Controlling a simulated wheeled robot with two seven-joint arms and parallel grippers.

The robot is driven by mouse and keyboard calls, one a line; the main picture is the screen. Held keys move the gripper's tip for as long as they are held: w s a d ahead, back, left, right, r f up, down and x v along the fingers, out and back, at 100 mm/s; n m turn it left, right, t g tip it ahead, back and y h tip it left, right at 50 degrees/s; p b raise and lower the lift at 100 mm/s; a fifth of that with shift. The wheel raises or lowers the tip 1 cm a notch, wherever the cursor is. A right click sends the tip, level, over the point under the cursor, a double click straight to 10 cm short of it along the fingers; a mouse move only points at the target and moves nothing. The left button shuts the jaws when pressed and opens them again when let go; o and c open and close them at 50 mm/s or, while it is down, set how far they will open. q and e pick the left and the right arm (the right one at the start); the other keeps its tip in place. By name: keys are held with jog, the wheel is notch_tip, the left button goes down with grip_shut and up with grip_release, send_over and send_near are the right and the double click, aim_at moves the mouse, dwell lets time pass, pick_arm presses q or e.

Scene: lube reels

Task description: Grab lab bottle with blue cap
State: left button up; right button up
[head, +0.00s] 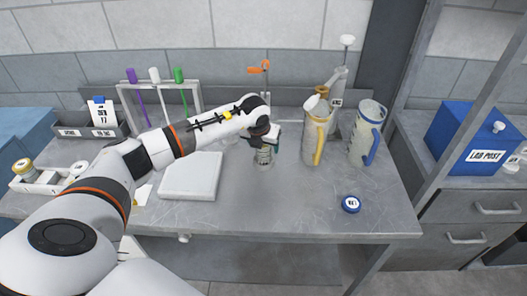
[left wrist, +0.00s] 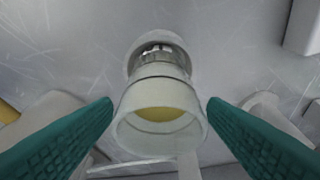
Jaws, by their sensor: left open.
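My left gripper (head: 266,141) is open above a small pale jar or bottle (head: 264,158) standing on the grey table. In the left wrist view, the teal fingers of the left gripper (left wrist: 160,107) lie on either side of a clear, round-mouthed vessel (left wrist: 158,120) with something yellowish inside. A gap shows between the vessel and each finger. No blue cap shows on it, and the gripper hides its top in the head view. My right gripper is not in view.
A pitcher with a yellow handle (head: 316,135) and one with a blue handle (head: 368,135) stand right of the gripper. A white tray (head: 190,177) lies to the left. A tube rack (head: 157,86) stands behind. The table's front right is mostly clear.

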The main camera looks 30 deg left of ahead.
pick_arm(q)
jog(key=shift+c, duration=1)
jog(key=c, duration=0.9)
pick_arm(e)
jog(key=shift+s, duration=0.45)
pick_arm(q)
jog(key=shift+r, duration=0.15)
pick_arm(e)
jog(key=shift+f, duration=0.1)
